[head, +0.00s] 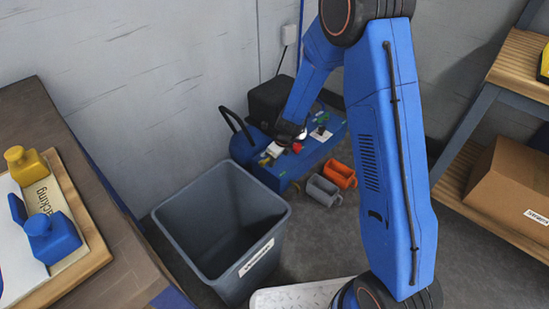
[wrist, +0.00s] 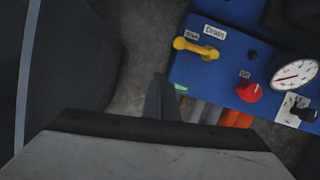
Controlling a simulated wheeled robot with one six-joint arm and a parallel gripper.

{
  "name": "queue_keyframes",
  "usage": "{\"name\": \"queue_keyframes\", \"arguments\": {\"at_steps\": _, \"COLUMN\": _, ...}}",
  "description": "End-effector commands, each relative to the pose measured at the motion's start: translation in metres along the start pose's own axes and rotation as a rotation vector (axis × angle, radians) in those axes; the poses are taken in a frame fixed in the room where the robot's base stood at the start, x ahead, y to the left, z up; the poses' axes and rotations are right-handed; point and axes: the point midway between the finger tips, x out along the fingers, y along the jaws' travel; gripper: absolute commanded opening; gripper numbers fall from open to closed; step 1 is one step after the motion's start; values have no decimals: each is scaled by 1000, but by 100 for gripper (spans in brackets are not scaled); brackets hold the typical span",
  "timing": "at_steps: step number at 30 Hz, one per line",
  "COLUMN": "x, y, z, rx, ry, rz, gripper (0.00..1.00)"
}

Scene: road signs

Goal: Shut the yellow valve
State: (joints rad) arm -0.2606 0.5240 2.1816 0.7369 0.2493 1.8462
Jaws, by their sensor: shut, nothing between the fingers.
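The yellow valve (wrist: 196,48) is a short lever with a round knob at its left end, on the blue machine (wrist: 225,75) in the wrist view. It lies under a "Drain" label (wrist: 214,32), and a smaller label sits by its left end. In the head view the valve is too small and crowded to tell clearly. My gripper (wrist: 160,90) is shut and empty, below and left of the valve in the wrist view, apart from it in that picture. In the head view my wrist hangs over the blue machine (head: 312,155).
A red knob (wrist: 249,92) and a gauge (wrist: 294,75) sit right of the valve. A grey bin (head: 275,222) stands left of the machine. An orange can (head: 340,174) and a grey can (head: 323,190) are in front. A shelf with a cardboard box (head: 510,180) is at right.

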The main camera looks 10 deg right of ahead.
Motion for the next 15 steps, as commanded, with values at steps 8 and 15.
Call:
{"name": "queue_keyframes", "arguments": {"at_steps": 8, "x": -31, "y": 3, "z": 0, "rx": 0, "ry": 0, "rz": 0, "gripper": 0}}
{"name": "queue_keyframes", "arguments": {"at_steps": 15, "x": -39, "y": 4, "z": 0, "rx": 1, "ry": 1, "rz": 0, "gripper": 0}}
